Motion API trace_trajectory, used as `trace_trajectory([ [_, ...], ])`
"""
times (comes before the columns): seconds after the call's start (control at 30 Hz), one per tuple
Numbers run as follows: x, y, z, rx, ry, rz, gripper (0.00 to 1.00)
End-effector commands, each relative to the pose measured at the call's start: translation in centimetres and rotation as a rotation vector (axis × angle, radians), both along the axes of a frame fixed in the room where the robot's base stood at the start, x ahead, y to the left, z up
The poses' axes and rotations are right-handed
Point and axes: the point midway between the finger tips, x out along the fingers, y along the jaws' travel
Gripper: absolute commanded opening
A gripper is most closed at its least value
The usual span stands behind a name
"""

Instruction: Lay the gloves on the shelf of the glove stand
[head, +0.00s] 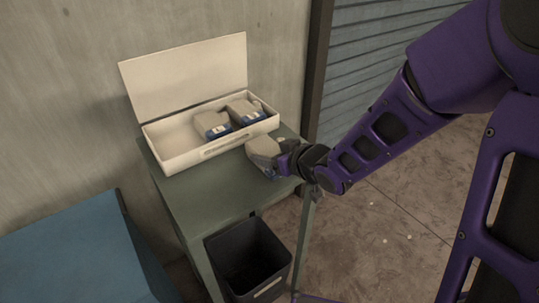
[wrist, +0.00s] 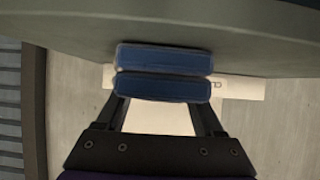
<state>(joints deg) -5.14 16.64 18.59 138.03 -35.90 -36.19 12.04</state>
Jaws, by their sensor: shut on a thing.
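My gripper (head: 287,163) is shut on a pair of grey gloves (head: 263,151) with blue cuffs, just in front of the white case's right front corner. In the wrist view, two blue cuffs (wrist: 164,57) lie one above the other at the fingertips. A broad grey-green surface hides what lies beyond them; I cannot tell what it is. More grey gloves with blue cuffs (head: 212,123) lie in the open white case (head: 180,163), at its right side. The case rests on a green stand (head: 210,205). I cannot tell whether this is the glove stand.
The case's raised lid (head: 190,75) leans back near the wall. The green top is bare in front of the case. A dark bin (head: 250,262) stands below it. A blue piece of furniture (head: 75,250) is at the left.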

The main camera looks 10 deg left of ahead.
Motion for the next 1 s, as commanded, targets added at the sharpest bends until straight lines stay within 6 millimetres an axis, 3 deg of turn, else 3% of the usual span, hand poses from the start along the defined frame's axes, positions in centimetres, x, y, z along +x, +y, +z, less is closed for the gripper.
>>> trace_trajectory([
  [0.27,0.02,0.01,-0.31,0.001,-0.001,0.000,0.13],
  [0.3,0.02,0.01,-0.16,0.001,-0.001,0.000,0.75],
  [0.43,0.01,0.01,-0.16,0.000,0.000,0.000,0.98],
  [1.0,0.07,0.11,0.42,0.000,0.000,0.000,0.99],
])
